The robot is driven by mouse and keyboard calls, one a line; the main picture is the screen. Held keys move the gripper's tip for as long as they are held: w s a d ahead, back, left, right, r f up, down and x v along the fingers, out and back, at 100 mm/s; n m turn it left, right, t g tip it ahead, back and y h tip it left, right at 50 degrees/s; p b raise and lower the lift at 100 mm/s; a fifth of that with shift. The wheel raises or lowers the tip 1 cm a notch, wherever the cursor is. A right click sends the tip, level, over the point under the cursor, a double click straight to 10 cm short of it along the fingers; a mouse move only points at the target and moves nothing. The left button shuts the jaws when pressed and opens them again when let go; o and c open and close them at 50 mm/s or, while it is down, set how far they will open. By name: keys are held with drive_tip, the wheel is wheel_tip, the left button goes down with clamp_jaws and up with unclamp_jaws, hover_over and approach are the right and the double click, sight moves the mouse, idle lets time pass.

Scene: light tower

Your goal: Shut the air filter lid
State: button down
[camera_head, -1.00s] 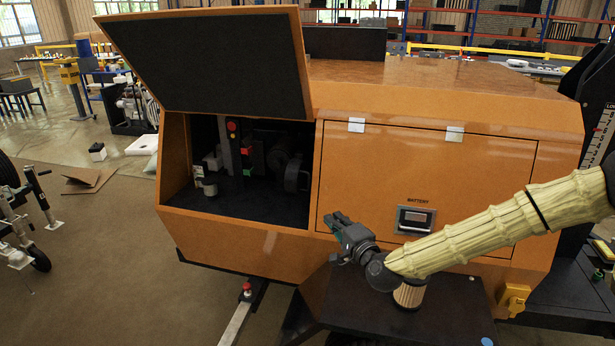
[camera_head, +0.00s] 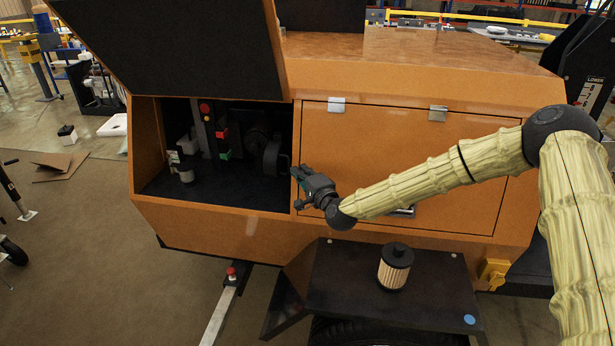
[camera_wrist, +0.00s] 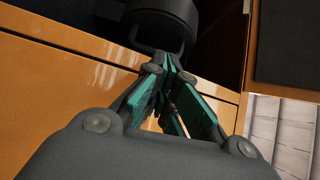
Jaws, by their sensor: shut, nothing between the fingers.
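A dark round air filter housing (camera_head: 258,150) sits inside the open compartment. The round black part at its right end, which looks like the lid (camera_head: 273,158), stands out by the compartment's right edge; whether it is open or shut is unclear. In the wrist view a black round part with a thin loop handle, apparently the lid (camera_wrist: 166,22), is just beyond my fingertips. My gripper (camera_head: 296,172) is shut and empty at the compartment's right edge, close to the lid. Its green-padded fingers also show in the wrist view (camera_wrist: 172,68). Contact with the handle cannot be told.
The large orange hatch (camera_head: 190,45) is raised above the compartment. The orange battery door (camera_head: 420,160) is shut, with my arm across it. A pleated filter cartridge with a black top (camera_head: 395,268) stands on the dark fender (camera_head: 345,275). The compartment opening's front is clear.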

sight(279, 163)
drive_tip(key=shift+w+a+f+p, duration=0.1)
drive_tip(key=shift+w+a+p, duration=0.35)
drive_tip(key=shift+a, duration=0.6)
drive_tip(key=shift+w+a+p, duration=0.25)
drive_tip(key=shift+w+a, duration=0.35)
drive_tip(key=shift+a, duration=0.4)
drive_tip(key=shift+a, duration=0.1)
drive_tip(key=shift+s+a+m+h, duration=0.1)
drive_tip(key=shift+a+m+h, duration=0.2)
drive_tip(key=shift+a+h, duration=0.2)
